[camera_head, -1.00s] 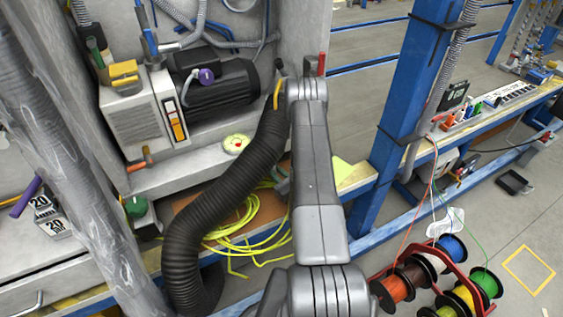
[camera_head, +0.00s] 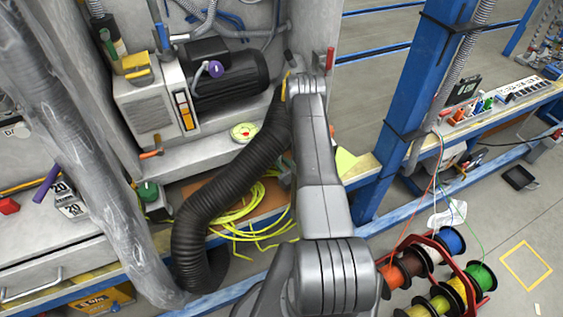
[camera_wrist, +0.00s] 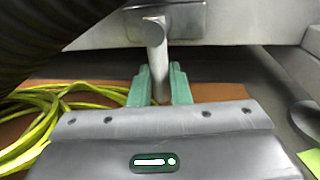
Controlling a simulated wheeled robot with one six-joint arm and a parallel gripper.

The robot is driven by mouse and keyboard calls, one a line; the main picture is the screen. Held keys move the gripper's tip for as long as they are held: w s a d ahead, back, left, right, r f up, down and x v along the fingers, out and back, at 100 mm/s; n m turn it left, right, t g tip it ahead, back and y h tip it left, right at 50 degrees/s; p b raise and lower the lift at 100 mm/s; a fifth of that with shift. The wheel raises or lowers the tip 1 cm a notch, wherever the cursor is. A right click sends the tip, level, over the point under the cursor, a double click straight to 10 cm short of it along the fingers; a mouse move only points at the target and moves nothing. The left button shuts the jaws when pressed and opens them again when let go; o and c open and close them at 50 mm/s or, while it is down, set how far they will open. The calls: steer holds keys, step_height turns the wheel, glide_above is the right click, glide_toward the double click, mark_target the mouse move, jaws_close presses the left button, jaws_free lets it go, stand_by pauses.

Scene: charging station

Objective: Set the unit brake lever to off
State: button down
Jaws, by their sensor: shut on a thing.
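The fingers hide part of the lever's end. In the head view, my arm hides my gripper and this lever.
In the wrist view, a dark hose (camera_wrist: 50,35) passes close at upper left, above yellow cable coils (camera_wrist: 35,125). In the head view, a blue post (camera_head: 400,110) stands right of my arm, and a rack of cable spools (camera_head: 440,275) stands on the floor.

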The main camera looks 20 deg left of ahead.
steer(key=c, duration=1.4)
jaws_free()
steer(key=shift+o, duration=0.2)
steer(key=b+v, duration=0.1)
steer(key=v, duration=1.2)
steer(key=shift+s+d+f, duration=0.1)
steer(key=shift+s+d, duration=0.15)
steer(key=shift+d, duration=0.1)
steer(key=shift+w+a, duration=0.1)
steer(key=shift+p+x, duration=0.5)
steer(key=shift+x, duration=6.3)
